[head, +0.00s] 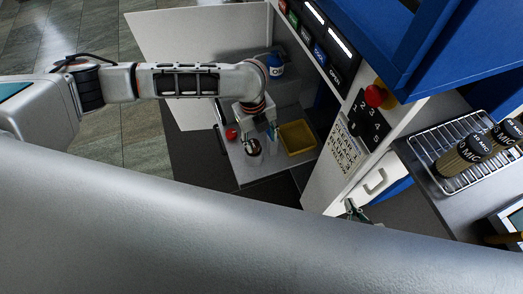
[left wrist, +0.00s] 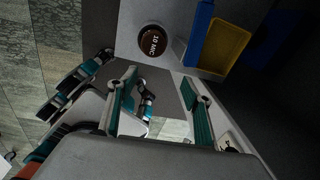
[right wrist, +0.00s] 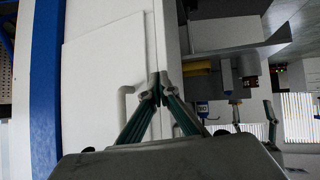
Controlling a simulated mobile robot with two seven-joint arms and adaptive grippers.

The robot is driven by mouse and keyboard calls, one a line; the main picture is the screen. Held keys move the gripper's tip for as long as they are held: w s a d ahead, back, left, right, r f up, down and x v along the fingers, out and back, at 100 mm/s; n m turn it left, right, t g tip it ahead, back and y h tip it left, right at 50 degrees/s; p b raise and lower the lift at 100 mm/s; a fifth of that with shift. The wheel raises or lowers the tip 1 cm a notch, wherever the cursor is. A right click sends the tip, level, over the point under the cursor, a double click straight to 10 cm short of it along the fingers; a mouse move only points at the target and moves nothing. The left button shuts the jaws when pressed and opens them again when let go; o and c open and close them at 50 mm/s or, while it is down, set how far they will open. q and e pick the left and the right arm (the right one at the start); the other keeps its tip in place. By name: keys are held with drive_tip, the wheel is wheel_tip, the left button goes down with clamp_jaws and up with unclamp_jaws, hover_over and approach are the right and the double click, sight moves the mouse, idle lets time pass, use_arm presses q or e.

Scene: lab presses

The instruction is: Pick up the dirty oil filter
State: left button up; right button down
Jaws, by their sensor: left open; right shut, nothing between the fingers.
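A round dark filter top marked "10 MIC" (left wrist: 152,40) stands on the grey shelf of the open cabinet in the left wrist view. My right gripper (right wrist: 160,88) is shut and empty, in front of a white door with a handle. It also shows small in the head view (head: 355,210). Whether this filter is dirty cannot be told.
Other "MIC" filters (head: 462,155) lie on a wire rack (head: 430,146) at right.

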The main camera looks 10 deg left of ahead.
sight(253, 144)
use_arm(q)
drive_tip(key=a, duration=0.1)
drive_tip(key=w+a, duration=0.1)
drive_tip(key=a+y, duration=0.1)
drive_tip(key=shift+w+r+m, duration=0.25)
drive_tip(key=shift+r+m, duration=0.1)
drive_tip(key=shift+m, duration=0.05)
drive_tip(key=shift+a+f, duration=0.15)
drive_tip(key=shift+a, duration=0.1)
drive_tip(key=shift+f, duration=0.4)
drive_tip(key=f, duration=0.2)
drive_tip(key=f+b, duration=0.1)
drive_tip(key=f, duration=0.1)
drive_tip(key=f+b, duration=0.1)
drive_tip(key=f, duration=0.1)
drive_tip(key=shift+w+d+f, duration=0.1)
drive_tip(key=shift+w+f, duration=0.2)
use_arm(e)
drive_tip(key=shift+s+d+f, duration=0.1)
drive_tip(key=shift+d+f, duration=0.1)
drive_tip(key=shift+f, duration=0.45)
drive_tip(key=shift+s+d+f, duration=0.1)
drive_tip(key=shift+d+f, duration=0.1)
drive_tip(key=shift+f, duration=0.4)
use_arm(q)
clamp_jaws()
use_arm(e)
drive_tip(key=shift+w+r, duration=0.15)
drive_tip(key=shift+r, duration=0.15)
